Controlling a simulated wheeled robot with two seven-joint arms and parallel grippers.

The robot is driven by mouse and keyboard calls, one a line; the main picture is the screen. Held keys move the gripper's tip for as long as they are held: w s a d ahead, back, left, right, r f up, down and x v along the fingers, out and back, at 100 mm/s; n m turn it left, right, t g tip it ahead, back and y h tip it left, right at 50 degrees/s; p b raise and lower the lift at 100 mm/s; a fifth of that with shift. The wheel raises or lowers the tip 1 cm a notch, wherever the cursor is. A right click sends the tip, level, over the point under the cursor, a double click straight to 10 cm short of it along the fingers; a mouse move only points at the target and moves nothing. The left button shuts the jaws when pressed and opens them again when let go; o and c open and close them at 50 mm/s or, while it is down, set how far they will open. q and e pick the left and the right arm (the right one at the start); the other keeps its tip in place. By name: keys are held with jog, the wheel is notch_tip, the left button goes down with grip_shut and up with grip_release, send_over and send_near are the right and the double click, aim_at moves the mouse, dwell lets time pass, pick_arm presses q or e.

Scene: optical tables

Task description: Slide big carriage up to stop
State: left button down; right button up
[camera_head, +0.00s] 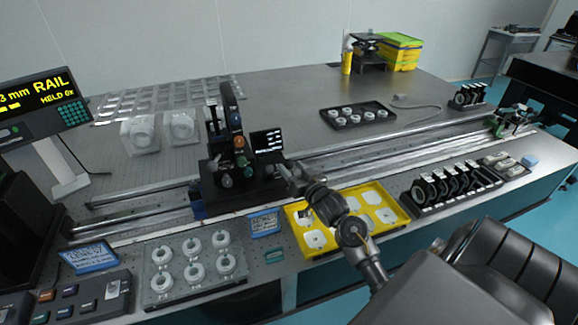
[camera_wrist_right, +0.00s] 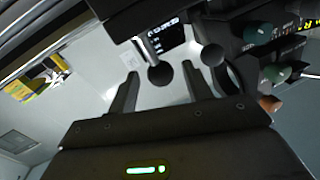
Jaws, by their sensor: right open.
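The big carriage (camera_head: 240,190) is a black block with a tall upright, knobs and a small lit screen. It straddles the long rails (camera_head: 370,148) left of the middle of the table. My right gripper (camera_head: 288,174) is at its right side, with the arm coming from the lower right. In the right wrist view my gripper (camera_wrist_right: 160,82) is open, with a dark round knob (camera_wrist_right: 160,74) seen between its fingertips; contact cannot be told. A small blue block (camera_head: 197,205) sits at the carriage's left foot; I cannot tell if it is the stop. My left gripper is not in view.
A yellow tray (camera_head: 378,190) lies below my right forearm. A clear tray of white rings (camera_head: 155,292) is at the front left. A green-and-black fixture (camera_head: 512,118) stands at the rails' far right. The rails between it and the carriage look clear. A display (camera_head: 40,100) reads RAIL.

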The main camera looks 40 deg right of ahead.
jog(key=s+a, duration=0.1)
jog(key=s, duration=0.7)
jog(key=shift+s+b, duration=0.15)
jog(key=shift+b, duration=0.3)
jog(key=shift+a+r, duration=0.1)
jog(key=shift+r, duration=0.05)
